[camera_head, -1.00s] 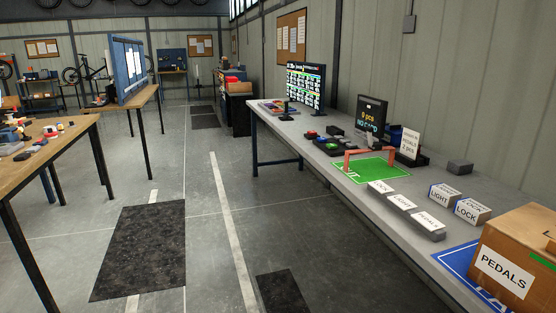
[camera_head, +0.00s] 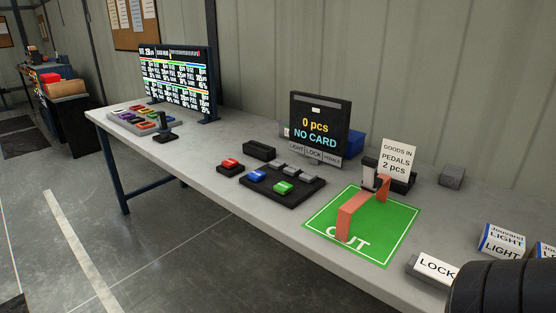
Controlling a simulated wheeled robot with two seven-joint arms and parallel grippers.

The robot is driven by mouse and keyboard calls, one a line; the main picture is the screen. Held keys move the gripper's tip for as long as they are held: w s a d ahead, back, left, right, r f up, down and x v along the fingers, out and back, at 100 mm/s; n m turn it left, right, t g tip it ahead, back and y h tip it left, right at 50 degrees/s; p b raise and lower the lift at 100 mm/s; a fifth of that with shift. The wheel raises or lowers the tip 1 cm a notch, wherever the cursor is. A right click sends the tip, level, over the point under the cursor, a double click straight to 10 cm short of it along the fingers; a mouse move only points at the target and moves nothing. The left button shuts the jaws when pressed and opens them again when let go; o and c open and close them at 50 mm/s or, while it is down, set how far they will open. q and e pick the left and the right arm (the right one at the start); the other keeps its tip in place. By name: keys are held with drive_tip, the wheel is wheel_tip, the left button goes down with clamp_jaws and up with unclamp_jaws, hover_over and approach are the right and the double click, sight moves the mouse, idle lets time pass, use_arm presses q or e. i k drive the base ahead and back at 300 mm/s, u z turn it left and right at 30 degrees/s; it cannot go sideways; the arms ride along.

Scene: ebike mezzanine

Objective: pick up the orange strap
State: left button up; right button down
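The orange strap (camera_head: 352,215) stands as an arch on the green mat marked OUT (camera_head: 394,238), on the grey bench. Its near leg and top bar show clearly; its far end is partly covered. Neither gripper's fingers are in view. A black, ribbed, rounded part, probably of my arm, fills the lower right corner, to the right of the strap.
Behind the mat stand a display reading "0 pcs NO CARD" (camera_head: 318,120) and a PEDALS card (camera_head: 397,159). Left of it is a black button tray (camera_head: 283,185). A LOCK block (camera_head: 434,268) and LIGHT box (camera_head: 502,241) lie to the right.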

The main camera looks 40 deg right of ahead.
sight(382, 182)
drive_tip(key=i, duration=1.35)
drive_tip(key=z, duration=2.8)
